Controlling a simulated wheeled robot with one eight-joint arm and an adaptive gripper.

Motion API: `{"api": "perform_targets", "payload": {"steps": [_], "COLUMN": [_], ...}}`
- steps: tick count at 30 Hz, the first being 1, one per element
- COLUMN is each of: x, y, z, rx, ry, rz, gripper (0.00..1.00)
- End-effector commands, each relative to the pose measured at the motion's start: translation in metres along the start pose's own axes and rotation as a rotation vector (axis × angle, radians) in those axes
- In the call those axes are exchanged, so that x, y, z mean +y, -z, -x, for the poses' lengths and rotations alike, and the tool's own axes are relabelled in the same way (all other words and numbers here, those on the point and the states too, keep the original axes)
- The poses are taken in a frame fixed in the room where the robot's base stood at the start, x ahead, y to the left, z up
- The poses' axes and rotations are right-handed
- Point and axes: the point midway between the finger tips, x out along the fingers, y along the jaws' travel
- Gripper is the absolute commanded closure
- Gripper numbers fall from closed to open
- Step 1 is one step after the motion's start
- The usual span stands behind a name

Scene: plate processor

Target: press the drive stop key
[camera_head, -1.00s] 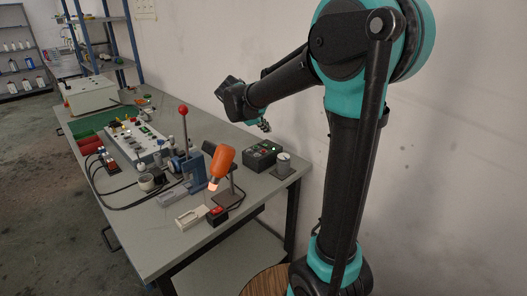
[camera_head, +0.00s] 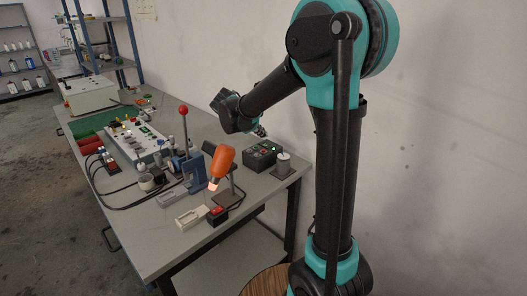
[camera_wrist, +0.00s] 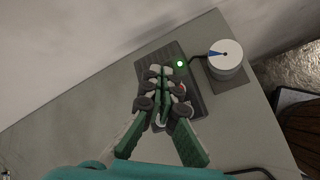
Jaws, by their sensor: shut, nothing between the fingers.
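The drive stop key is probably on the dark control box (camera_head: 262,155) at the back right of the bench. A green light glows on that box. In the wrist view the box (camera_wrist: 196,98) lies under my fingers, with the green light (camera_wrist: 180,64) beyond them. A bit of red shows beside the right finger, but I cannot tell if it is the stop key. My gripper (camera_wrist: 161,74) is shut and empty above the box and hides most of its keys. In the head view my gripper (camera_head: 261,131) is just above the box's back edge; contact is not visible.
A pale cylinder with a blue mark (camera_wrist: 227,58) stands right of the box, joined by a cable; the head view shows it too (camera_head: 283,163). An orange lamp (camera_head: 221,162) and a red-knobbed lever press (camera_head: 184,135) stand left of the box. The wall is close behind.

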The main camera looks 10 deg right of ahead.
Motion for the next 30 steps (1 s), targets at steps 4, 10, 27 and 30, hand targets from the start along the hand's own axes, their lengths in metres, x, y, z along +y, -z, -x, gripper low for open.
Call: {"api": "perform_targets", "payload": {"steps": [4, 10, 27, 30], "x": [-0.01, -0.018, -0.021, -0.021], "y": [0.01, 0.018, 0.021, 0.021], "z": [-0.013, -0.025, -0.029, -0.029], "rx": [0.0, 0.0, 0.0, 0.0], "ry": [0.0, 0.0, 0.0, 0.0], "rz": [0.0, 0.0, 0.0, 0.0], "gripper": [1.0, 1.0, 1.0, 1.0]}}
